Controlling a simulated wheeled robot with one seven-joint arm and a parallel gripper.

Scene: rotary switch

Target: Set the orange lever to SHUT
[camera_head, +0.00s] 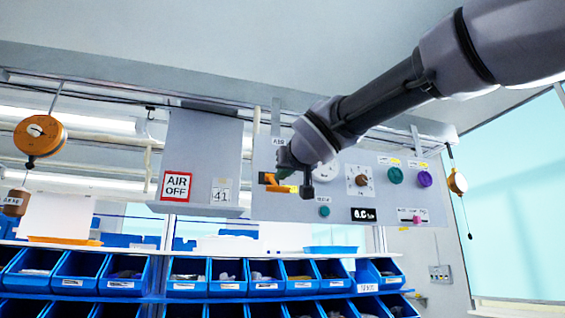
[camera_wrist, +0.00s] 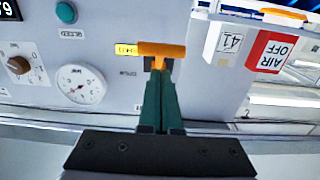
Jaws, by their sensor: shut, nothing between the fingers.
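The orange lever (camera_wrist: 162,50) lies sideways across a dark mount on the grey panel in the wrist view, which appears turned over. A yellow label (camera_wrist: 125,50) sits at its left end; its lettering is too blurred to read surely. My gripper (camera_wrist: 159,70) has its green fingers together, empty, with the tips right at the lever's middle. I cannot tell if they touch it. In the head view, the lever (camera_head: 272,182) shows partly beside my gripper (camera_head: 287,171), whose wrist hides part of that area.
The panel (camera_head: 340,208) also carries a dial gauge (camera_wrist: 80,84), a brown knob (camera_head: 361,181), a green button (camera_head: 395,175) and a purple button (camera_head: 425,179). An AIR OFF sign (camera_head: 176,186) hangs to the left. Blue bins (camera_head: 186,284) stand below.

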